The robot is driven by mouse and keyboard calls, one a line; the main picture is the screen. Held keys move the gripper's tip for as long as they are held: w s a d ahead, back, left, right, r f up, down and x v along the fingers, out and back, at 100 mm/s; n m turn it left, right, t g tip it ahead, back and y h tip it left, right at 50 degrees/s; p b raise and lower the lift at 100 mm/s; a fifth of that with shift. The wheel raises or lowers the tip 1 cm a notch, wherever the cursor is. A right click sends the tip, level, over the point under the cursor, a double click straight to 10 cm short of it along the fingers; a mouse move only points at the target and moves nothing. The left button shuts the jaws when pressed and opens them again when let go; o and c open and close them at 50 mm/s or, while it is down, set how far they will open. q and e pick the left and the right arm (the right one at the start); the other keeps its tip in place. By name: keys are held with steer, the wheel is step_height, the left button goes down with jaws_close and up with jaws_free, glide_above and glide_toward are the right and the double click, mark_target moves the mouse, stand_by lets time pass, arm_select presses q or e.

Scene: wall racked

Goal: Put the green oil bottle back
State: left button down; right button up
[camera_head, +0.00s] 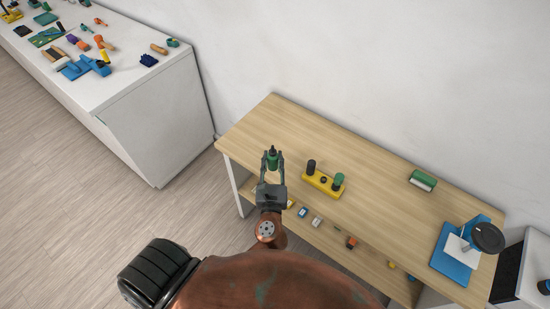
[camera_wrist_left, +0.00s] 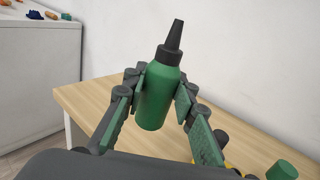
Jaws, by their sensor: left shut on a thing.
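The green oil bottle (camera_head: 272,159) has a dark pointed nozzle and is upright. My left gripper (camera_head: 272,168) is shut on it, with one finger on each side of its body. In the left wrist view the bottle (camera_wrist_left: 158,92) sits between the green finger pads of my left gripper (camera_wrist_left: 157,98). The bottle is over or near the left part of the wooden table; its exact height above the top is hard to tell. A yellow holder (camera_head: 322,186) on the table carries a black piece (camera_head: 311,166) and a green-topped piece (camera_head: 338,180). My right gripper is not seen.
The wooden table (camera_head: 400,215) has clear room behind and right of the yellow holder. A green and white block (camera_head: 423,180) and a blue stand (camera_head: 450,262) are on its right. A lower shelf holds several small items. A white counter (camera_head: 135,85) with many tools stands left.

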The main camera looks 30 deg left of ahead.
arm_select(q)
steer(key=w+a+f+y+b, duration=0.1)
steer(key=w+a+f, duration=0.1)
steer(key=w+f, duration=0.1)
steer(key=w+a+f+n+g+y+b, duration=0.1)
steer(key=w+a+f, duration=0.1)
steer(key=w, duration=0.3)
steer(key=w+a+f+n+g+y, duration=0.1)
steer(key=w+a+f, duration=0.1)
steer(key=w+f, duration=0.3)
steer(key=shift+a+f+b, duration=0.1)
steer(key=shift+a+b, duration=0.1)
steer(key=shift+b, duration=0.2)
steer(key=f, duration=0.1)
steer(key=w+f, duration=0.1)
steer(key=f, duration=0.1)
steer(key=shift+a, duration=0.15)
steer(key=shift+f, duration=0.4)
steer(key=shift+f, duration=0.1)
steer(key=shift+f, duration=0.15)
steer(key=c, duration=1.6)
jaws_free()
